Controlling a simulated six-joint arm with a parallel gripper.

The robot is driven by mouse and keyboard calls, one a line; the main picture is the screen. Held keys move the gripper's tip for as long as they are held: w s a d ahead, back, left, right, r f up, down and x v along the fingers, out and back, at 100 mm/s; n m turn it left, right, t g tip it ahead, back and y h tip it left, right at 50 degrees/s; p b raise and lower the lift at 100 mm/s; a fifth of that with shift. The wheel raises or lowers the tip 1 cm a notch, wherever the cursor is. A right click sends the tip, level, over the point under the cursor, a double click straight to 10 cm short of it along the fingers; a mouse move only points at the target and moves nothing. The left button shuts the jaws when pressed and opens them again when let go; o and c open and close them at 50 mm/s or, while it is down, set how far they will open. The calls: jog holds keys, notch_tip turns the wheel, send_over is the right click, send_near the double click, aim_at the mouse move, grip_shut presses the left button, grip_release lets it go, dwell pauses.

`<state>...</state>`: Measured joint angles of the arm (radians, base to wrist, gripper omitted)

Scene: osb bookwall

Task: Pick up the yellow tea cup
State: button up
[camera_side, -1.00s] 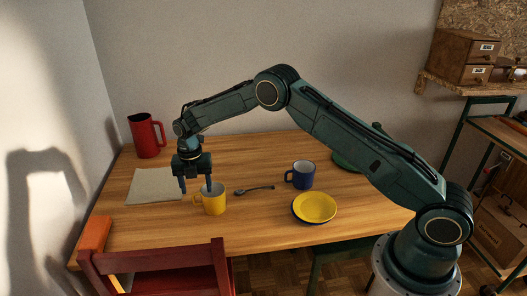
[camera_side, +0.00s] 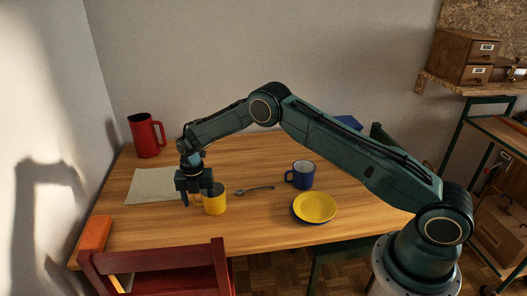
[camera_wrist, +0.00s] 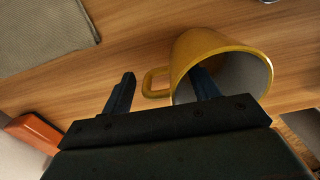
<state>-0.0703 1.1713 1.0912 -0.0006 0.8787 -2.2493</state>
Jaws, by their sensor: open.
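The yellow tea cup (camera_side: 215,204) stands upright on the wooden table in the side view, its handle toward the left. In the wrist view the cup (camera_wrist: 196,48) shows its handle to the left and its pale inside to the right. My gripper (camera_side: 197,198) is low at the cup's left side, pointing down and open. In the wrist view my gripper (camera_wrist: 163,75) has one finger outside, left of the handle, and the other in the cup's mouth. The handle and near wall lie between the fingers. I cannot tell whether either finger touches the cup.
A blue mug (camera_side: 303,176), a spoon (camera_side: 256,189) and a yellow dish (camera_side: 315,207) on a blue one stand to the right. A red pitcher (camera_side: 145,137) and a pale cloth (camera_side: 150,186) are left. A red chair (camera_side: 165,270) stands in front, near an orange object (camera_side: 95,233).

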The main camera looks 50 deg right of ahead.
dwell(0.4)
grip_shut()
jog(key=shift+r, duration=0.3)
dwell(0.3)
notch_tip(320, 180, up, 19)
jog(key=shift+r, duration=0.15)
dwell(1.6)
jog(key=shift+r, duration=0.1)
dwell(0.7)
